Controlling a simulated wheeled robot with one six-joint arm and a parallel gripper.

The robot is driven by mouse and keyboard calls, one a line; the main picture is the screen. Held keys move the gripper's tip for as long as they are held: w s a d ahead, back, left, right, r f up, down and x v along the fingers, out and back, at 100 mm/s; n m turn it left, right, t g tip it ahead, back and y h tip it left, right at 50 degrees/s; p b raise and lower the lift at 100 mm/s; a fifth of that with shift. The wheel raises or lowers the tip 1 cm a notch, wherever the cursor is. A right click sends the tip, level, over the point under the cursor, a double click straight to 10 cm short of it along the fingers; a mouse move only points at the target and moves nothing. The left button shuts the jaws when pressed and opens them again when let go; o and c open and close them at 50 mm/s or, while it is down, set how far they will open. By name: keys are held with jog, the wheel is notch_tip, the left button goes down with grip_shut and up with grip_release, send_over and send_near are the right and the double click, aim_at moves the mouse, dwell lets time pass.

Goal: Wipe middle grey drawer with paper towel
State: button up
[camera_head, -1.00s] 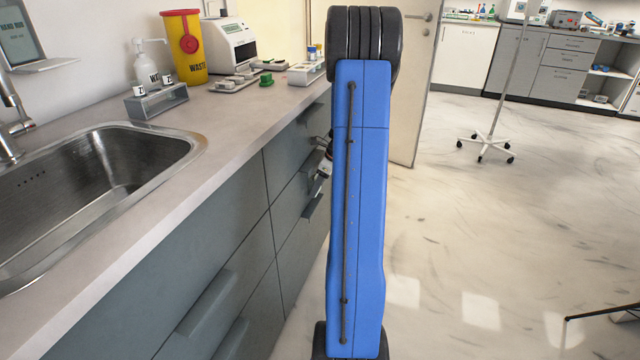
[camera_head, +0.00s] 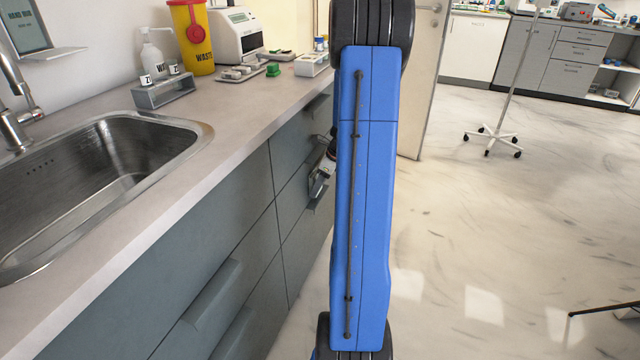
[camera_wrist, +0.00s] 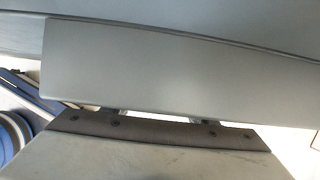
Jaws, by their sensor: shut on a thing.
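The middle grey drawer (camera_head: 291,208) is in the cabinet front under the counter, left of my blue arm link. Its grey handle (camera_wrist: 170,65) fills much of the wrist view as a broad flat lip. My gripper (camera_head: 321,183) is at this handle, partly hidden behind my arm link. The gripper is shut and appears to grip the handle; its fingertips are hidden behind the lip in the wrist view. No paper towel is visible in either view.
The counter (camera_head: 235,115) with its steel sink (camera_head: 100,170) runs along the left. A yellow waste bin (camera_head: 190,40), a bottle rack (camera_head: 164,92) and a white device (camera_head: 236,33) stand on it. A door (camera_head: 425,90) stands beyond. The floor (camera_head: 490,220) to the right is mostly clear.

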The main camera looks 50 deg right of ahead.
jog(key=shift+s+a, duration=0.3)
jog(key=shift+a, duration=0.65)
jog(key=shift+s+a, duration=0.3)
jog(key=shift+a, duration=0.6)
jog(key=shift+s+d, duration=0.4)
jog(key=shift+s, duration=0.5)
jog(key=shift+s+d, duration=0.35)
jog(key=shift+s, duration=0.6)
jog(key=shift+s+d, duration=0.4)
jog(key=shift+s, duration=0.5)
jog(key=shift+s, duration=0.1)
jog(key=s, duration=0.1)
jog(key=s+d, duration=0.1)
jog(key=shift+s, duration=0.3)
